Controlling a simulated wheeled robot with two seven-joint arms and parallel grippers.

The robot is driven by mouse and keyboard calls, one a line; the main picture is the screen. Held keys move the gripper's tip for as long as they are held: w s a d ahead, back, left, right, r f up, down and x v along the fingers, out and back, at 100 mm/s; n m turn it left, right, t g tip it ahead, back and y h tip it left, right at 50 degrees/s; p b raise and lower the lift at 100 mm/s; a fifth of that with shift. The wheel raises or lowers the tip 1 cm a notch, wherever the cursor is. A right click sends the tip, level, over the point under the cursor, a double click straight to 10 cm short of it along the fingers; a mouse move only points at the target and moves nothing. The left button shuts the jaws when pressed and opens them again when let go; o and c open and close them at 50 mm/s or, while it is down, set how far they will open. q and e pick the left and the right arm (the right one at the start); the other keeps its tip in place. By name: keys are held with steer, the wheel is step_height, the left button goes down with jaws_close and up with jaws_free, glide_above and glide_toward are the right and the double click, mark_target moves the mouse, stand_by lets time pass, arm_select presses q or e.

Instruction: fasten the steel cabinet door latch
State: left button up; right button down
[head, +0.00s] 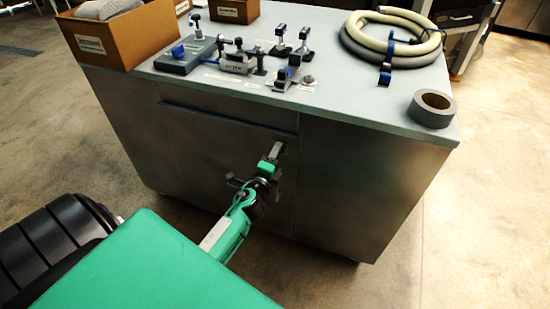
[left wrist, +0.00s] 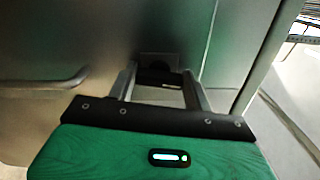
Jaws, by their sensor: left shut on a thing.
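The steel cabinet (head: 350,185) has a grey front with a door panel (head: 205,145) on its left part. My left gripper (head: 277,151) is at the cabinet front, near the right edge of that panel. In the left wrist view its two fingers (left wrist: 159,72) stand either side of a small dark latch (left wrist: 158,76) on the steel face and are shut on it. In the head view the gripper and its green wrist hide most of the latch, so its exact position is unclear. My right gripper is not in view.
On the cabinet top (head: 350,100) are several toggle clamps (head: 237,62), a coiled hose (head: 385,45), a tape roll (head: 432,108) and a cardboard box (head: 115,40). A bar handle (left wrist: 45,85) shows at left in the left wrist view. The floor at right is clear.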

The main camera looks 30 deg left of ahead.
arm_select(q)
steer(key=shift+n, duration=0.8)
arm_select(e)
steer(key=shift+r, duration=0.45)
arm_select(q)
steer(key=shift+n, duration=0.3)
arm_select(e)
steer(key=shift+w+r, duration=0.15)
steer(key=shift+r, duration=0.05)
arm_select(q)
steer(key=o, duration=1)
steer(key=shift+f, duration=0.1)
steer(key=shift+b+v, duration=0.95)
steer(key=shift+v, duration=5.95)
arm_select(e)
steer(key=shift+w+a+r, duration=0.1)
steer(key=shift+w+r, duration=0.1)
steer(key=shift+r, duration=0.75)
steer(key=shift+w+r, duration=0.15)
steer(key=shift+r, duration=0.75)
